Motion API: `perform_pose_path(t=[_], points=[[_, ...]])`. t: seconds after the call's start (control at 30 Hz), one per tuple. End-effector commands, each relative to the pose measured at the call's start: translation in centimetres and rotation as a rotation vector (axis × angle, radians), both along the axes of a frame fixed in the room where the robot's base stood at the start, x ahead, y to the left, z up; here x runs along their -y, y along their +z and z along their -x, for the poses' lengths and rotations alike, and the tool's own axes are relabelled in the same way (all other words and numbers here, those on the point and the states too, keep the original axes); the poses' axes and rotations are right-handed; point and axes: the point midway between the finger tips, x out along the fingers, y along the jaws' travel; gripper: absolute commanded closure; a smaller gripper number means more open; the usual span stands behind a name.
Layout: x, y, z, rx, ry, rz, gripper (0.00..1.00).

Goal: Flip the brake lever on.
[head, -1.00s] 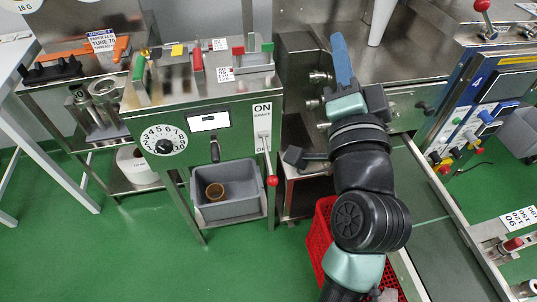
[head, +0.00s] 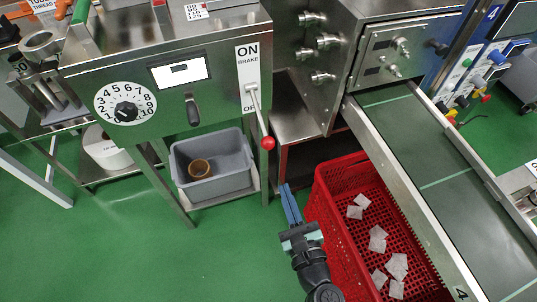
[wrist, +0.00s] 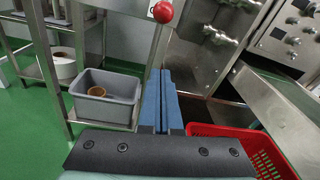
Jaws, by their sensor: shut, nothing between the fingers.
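The brake lever (head: 258,118) is a thin pale rod with a red ball knob (head: 268,143) at its lower end. The lever points down. In the wrist view the red knob (wrist: 163,12) is at the top, just beyond my fingertips. My gripper (head: 287,188) has blue fingers shut together and empty. It is below the knob and apart from it in the head view; the fingers also show in the wrist view (wrist: 161,80).
A red crate (head: 322,205) with several teabags stands right of my gripper, beside a conveyor (head: 420,150). A grey bin (head: 225,183) with a brown ring sits on a shelf under the machine. A numbered dial (head: 126,104) is on the machine's left. Green floor is free at front left.

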Motion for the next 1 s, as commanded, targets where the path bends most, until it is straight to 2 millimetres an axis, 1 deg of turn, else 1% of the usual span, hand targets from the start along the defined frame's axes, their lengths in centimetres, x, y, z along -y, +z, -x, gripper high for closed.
perform_pose_path(t=[0.2, 0.33, 0.47, 0.6, 0.77, 0.8, 0.83, 0.9, 1.0], points=[[-0.1, 0.1, -0.2, 0.002, 0.002, 0.005, 1.00], [-0.4, 0.0, -1.4, 0.004, 0.004, 0.005, 1.00], [-1.0, -0.2, -3.7, 0.006, 0.005, 0.005, 1.00], [-1.8, -0.6, -6.6, 0.006, 0.006, 0.006, 1.00], [-2.5, -0.9, -9.7, 0.004, 0.004, 0.006, 1.00], [-2.7, -0.4, -10.0, 0.004, 0.003, 0.007, 1.00], [-2.7, 0.6, -9.6, 0.003, 0.003, 0.007, 1.00], [-2.8, 1.6, -9.2, 0.003, 0.003, 0.007, 1.00], [-2.9, 2.5, -8.9, 0.003, 0.003, 0.007, 1.00]])
